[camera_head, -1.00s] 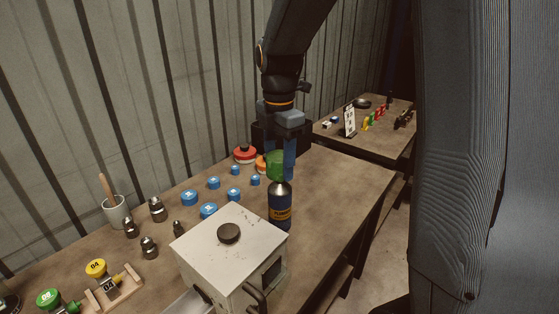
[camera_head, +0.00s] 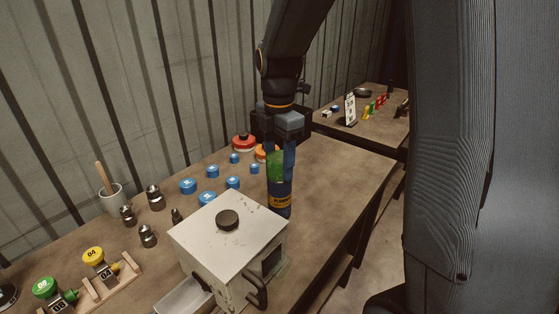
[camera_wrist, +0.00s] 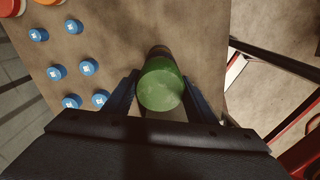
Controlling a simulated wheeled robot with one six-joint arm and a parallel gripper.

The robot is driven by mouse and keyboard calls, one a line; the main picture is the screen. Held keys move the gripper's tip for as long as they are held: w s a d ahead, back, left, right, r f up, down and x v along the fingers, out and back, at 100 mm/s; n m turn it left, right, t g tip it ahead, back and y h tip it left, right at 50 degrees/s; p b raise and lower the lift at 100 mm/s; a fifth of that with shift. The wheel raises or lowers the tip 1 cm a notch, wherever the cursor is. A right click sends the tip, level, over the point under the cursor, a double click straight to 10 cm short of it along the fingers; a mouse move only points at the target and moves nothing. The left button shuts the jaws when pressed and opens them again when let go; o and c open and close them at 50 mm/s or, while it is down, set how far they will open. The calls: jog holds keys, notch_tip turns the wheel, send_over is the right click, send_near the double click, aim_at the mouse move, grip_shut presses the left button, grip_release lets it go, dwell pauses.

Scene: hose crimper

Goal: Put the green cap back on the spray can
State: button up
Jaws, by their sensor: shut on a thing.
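The green cap (camera_head: 275,167) is between the fingers of my gripper (camera_head: 279,178), which is shut on it. The spray can (camera_head: 280,203), dark blue with an orange label band, stands upright on the bench behind the white box. The cap sits at the top of the can and hides the silver shoulder; whether it is fully seated I cannot tell. In the wrist view the round cap top (camera_wrist: 160,88) lies between my two fingertips (camera_wrist: 160,92), with a little of the can showing beyond it.
A white metal box (camera_head: 225,245) with a dark knob stands close in front of the can. Several blue caps (camera_head: 207,198) lie left of it, with red (camera_head: 243,143) and orange discs behind. The bench (camera_head: 340,175) is clear to the right.

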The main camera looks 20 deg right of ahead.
jog(key=o, duration=1.1)
jog(key=shift+r, duration=0.1)
notch_tip(320, 180, up, 8)
jog(key=shift+f+b, duration=0.2)
jog(key=shift+b, duration=0.8)
jog(key=shift+w, duration=0.1)
